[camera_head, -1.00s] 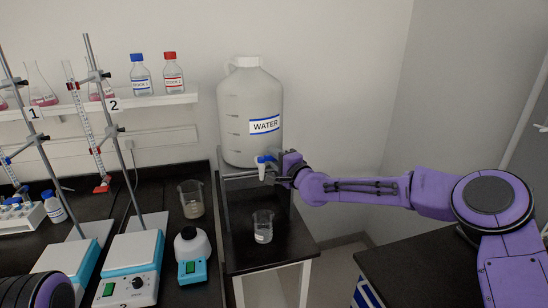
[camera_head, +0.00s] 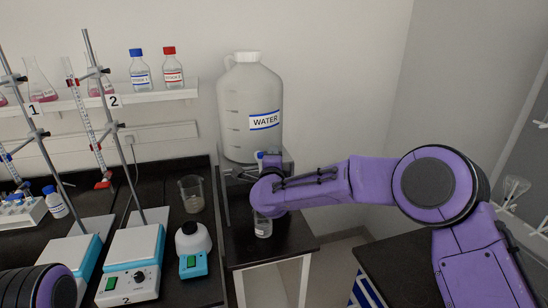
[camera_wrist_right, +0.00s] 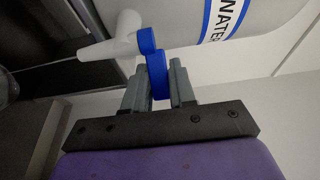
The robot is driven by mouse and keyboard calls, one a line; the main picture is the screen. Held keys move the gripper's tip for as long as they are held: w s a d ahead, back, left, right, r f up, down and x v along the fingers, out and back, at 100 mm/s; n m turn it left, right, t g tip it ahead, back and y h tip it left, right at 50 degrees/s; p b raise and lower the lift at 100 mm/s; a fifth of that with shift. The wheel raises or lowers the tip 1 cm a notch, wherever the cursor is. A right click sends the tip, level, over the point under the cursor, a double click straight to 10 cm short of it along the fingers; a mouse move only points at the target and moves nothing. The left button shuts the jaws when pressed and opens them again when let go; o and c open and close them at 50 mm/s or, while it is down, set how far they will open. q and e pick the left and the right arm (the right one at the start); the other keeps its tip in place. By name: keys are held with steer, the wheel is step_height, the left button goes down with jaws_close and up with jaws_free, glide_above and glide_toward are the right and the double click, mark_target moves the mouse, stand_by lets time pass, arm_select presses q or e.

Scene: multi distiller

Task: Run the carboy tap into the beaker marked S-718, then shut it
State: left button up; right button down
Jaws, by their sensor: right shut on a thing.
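The white carboy (camera_head: 250,110) marked WATER stands on a raised support at the back. Its white tap spout (camera_wrist_right: 108,40) and blue tap lever (camera_wrist_right: 158,72) show in the wrist view. My right gripper (camera_wrist_right: 160,85) is shut on the blue lever, one finger on each side. In the head view my right arm covers the gripper and most of the tap. A small glass beaker (camera_head: 263,228) with a white label stands on the black stand below the tap, its upper part hidden by my arm. Its label and water level are unreadable. My left gripper is out of view.
Another beaker (camera_head: 191,196) stands on the left bench, near a small white-and-blue device (camera_head: 193,246) and a hotplate (camera_head: 130,265). Two capped bottles (camera_head: 155,72) stand on the shelf. A dark bench (camera_head: 400,270) is at lower right.

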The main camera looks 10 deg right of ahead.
stand_by(0.4)
steer(key=c, duration=1)
jaws_free()
steer(key=shift+a, duration=0.1)
steer(key=b+v, duration=0.4)
steer(key=v, duration=0.6)
steer(key=shift+s+a, duration=0.15)
steer(key=shift+s, duration=0.05)
